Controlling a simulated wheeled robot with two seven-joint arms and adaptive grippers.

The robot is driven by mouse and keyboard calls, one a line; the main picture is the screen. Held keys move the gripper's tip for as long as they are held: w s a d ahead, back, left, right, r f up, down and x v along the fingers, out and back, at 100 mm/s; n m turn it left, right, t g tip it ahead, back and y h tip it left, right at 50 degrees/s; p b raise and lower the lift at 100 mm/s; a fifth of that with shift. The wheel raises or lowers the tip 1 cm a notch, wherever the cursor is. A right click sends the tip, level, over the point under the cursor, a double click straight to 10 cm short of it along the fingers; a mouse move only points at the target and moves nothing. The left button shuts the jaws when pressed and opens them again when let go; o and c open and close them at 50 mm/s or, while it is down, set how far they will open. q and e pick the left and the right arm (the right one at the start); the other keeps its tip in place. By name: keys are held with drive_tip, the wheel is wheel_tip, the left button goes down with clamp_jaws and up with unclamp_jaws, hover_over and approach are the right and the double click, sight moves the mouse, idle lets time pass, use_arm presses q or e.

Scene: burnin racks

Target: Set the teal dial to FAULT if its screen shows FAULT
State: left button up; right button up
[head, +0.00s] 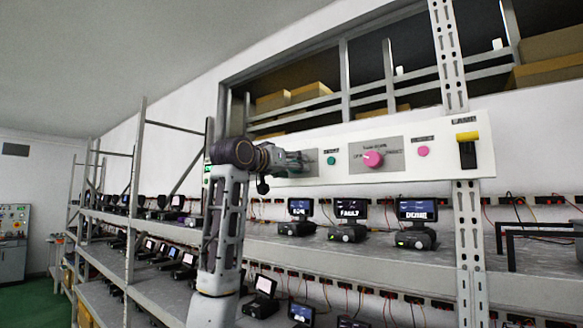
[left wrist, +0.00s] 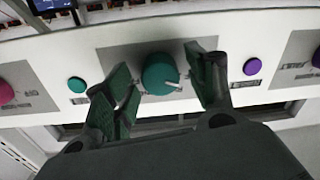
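The teal dial (left wrist: 160,72) sits on a grey plate on the white panel in the left wrist view. Its white pointer mark points to the lower right there. My left gripper (left wrist: 155,78) is open, with one finger on each side of the dial; contact is unclear. In the head view my left gripper (head: 296,163) is at the panel and hides the teal dial. Below the panel stand a left screen (head: 300,207) with text too small to read, a middle screen (head: 351,208) reading FAULT and a right screen (head: 417,209) seeming to read DONE. My right gripper is not in view.
The white panel (head: 450,148) also carries a pink dial (head: 373,159), a teal button (head: 331,160), a pink button (head: 423,151) and a yellow-topped black switch (head: 467,150). A purple button (left wrist: 252,66) is near the right finger. Shelves (head: 375,255) with several devices lie below.

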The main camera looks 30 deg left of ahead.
use_arm(q)
drive_tip(key=c, duration=0.9)
drive_tip(key=shift+m, duration=0.4)
drive_tip(key=m, duration=1.2)
drive_tip(key=shift+f+m+h, duration=0.1)
drive_tip(key=shift+m+h, duration=0.2)
drive_tip(key=shift+m, duration=0.1)
drive_tip(key=o, duration=1)
drive_tip(key=shift+o, duration=0.2)
drive_tip(key=s, duration=1.2)
drive_tip(key=shift+a+f, duration=0.2)
drive_tip(key=shift+a, duration=0.2)
